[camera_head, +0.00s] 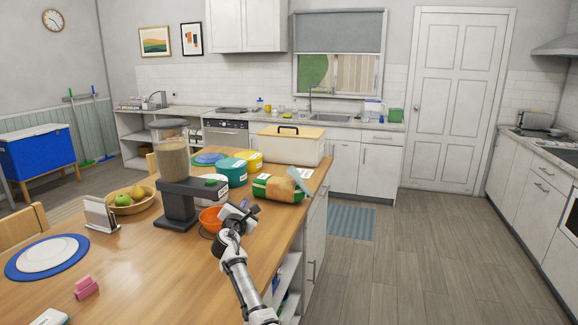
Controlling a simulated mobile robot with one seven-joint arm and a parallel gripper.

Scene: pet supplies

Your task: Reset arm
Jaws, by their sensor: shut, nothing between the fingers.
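My arm (239,275) reaches up from the bottom of the view over the right part of the wooden table. My gripper (238,212) is at its far end, shut and empty. It is close to an orange bowl (209,217), which it partly overlaps in the picture. I cannot tell whether they touch. A dark stand with a clear food dispenser (174,160) stands to the left of the bowl. A green and orange bag (278,188) lies just beyond my gripper.
Teal (233,170) and yellow (251,160) tins and a cream bread box (290,146) stand on the far table end. A fruit basket (133,204), a plate (47,256) and a pink item (86,288) are on the left. The front middle tabletop is clear. Open floor (430,260) lies right.

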